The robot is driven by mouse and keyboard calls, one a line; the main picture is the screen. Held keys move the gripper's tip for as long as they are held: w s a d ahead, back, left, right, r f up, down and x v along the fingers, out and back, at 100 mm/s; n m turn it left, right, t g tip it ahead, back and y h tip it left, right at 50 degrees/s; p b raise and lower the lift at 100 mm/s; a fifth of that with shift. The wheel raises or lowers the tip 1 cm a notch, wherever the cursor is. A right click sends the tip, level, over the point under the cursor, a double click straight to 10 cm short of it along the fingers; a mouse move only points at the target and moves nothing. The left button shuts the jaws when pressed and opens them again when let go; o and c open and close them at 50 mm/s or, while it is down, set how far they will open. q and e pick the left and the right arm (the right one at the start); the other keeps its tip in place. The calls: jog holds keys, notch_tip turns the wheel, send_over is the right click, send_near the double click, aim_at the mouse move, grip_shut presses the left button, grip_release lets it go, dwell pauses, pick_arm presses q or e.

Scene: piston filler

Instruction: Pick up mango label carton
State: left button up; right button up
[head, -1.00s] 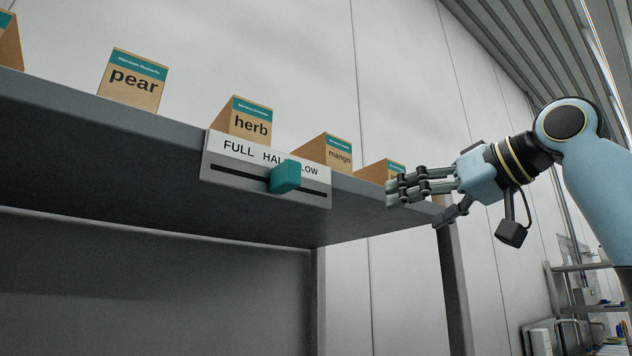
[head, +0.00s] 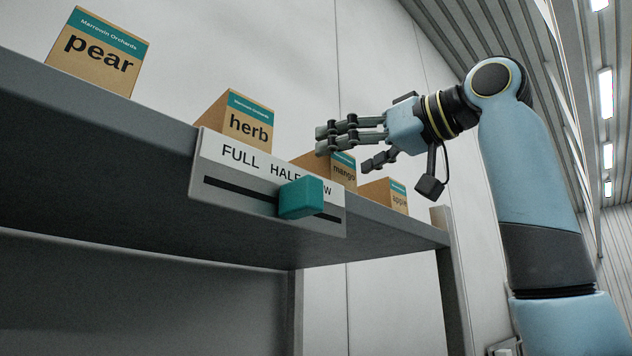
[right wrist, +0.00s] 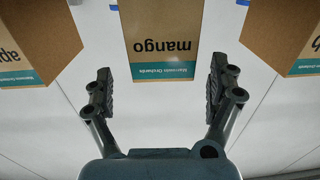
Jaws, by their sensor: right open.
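The mango label carton (head: 343,172) is a brown box with a teal band. It stands on the grey shelf between the herb and apple cartons, partly hidden in the head view by my right gripper (head: 342,137). In the right wrist view the mango carton (right wrist: 163,42) appears upside down, centred beyond the fingertips of my right gripper (right wrist: 160,88). The gripper is open and empty, with one finger toward each side of the carton and a gap before it. My left gripper is not in view.
The herb carton (head: 240,121) and apple carton (head: 384,193) stand either side of the mango carton. The pear carton (head: 99,55) is farther left. A FULL/HALF/LOW slider plate (head: 225,176) with a teal knob (head: 302,197) is on the shelf's (head: 120,177) front edge.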

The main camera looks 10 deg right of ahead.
aim_at(326, 163)
jog(key=p+x, duration=0.2)
jog(key=x, duration=0.2)
jog(key=shift+w+a, duration=0.2)
jog(key=shift+a, duration=0.2)
jog(key=shift+w+f, duration=0.15)
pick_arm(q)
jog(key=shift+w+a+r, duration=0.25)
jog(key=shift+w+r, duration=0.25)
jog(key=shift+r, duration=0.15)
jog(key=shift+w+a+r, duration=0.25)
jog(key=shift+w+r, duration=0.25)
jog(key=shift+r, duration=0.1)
pick_arm(e)
jog(key=shift+d, duration=0.1)
jog(key=shift+c, duration=1.1)
jog(key=c, duration=0.7)
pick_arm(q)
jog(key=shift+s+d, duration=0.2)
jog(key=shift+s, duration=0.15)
pick_arm(e)
jog(key=c, duration=0.5)
